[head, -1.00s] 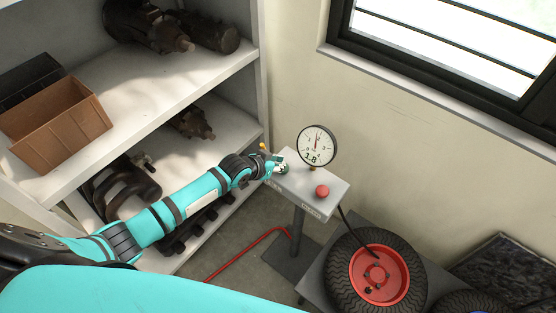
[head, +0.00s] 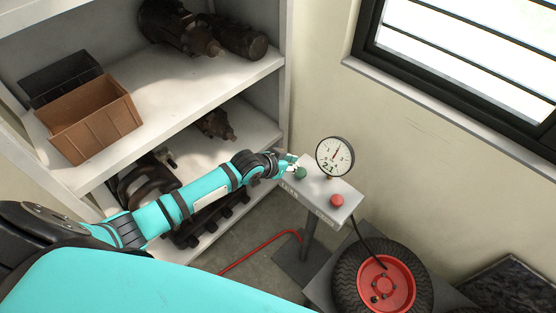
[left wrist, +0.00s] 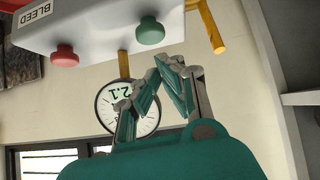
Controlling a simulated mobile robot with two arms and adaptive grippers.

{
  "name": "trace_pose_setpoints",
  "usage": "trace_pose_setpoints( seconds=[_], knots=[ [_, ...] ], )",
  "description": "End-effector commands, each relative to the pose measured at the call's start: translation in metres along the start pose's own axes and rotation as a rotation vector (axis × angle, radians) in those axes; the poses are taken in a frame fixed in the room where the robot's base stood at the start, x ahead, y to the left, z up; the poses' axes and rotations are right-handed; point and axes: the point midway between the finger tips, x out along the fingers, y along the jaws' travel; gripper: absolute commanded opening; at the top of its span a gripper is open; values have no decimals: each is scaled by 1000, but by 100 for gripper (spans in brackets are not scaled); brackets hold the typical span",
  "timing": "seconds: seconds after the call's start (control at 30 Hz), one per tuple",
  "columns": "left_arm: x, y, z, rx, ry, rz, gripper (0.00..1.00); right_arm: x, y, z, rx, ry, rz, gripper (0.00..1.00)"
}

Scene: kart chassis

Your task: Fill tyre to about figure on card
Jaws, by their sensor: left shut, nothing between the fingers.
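The round white gauge (head: 335,157) reads 2.1 on its digits; it also shows upside down in the left wrist view (left wrist: 121,92). It stands on a grey control box (head: 321,187) with a green button (head: 300,173) and a red button (head: 337,201). My left gripper (head: 291,160) is shut and empty beside the green button. In the left wrist view my left gripper (left wrist: 167,62) shows a small gap in the picture to the green button (left wrist: 150,32). The tyre (head: 351,272) with its red rim lies below right. I see no card. My right gripper is out of view.
A BLEED label (left wrist: 36,14) is near the red button (left wrist: 64,56). A black hose (head: 361,232) runs from the box to the tyre. Shelves with a brown bin (head: 97,118) and dark parts stand left. A red hose (head: 250,256) crosses the floor.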

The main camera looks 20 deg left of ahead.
Motion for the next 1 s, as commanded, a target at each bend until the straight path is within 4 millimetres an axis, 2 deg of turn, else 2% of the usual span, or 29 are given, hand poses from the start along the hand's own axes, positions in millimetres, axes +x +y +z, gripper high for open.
trace_pose_setpoints(
  seconds=[0.2, 0.4, 0.6, 1.0],
  knots=[
    [-41, 0, 3, 2, 2, 0, 0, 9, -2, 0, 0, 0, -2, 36],
    [-68, 0, 2, 1, 2, 0, 0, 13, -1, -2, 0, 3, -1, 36],
    [-77, 0, 1, 1, 2, 0, 0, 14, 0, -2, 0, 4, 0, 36],
    [-77, 0, 0, 0, 3, 0, 0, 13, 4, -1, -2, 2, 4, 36]
  ],
)
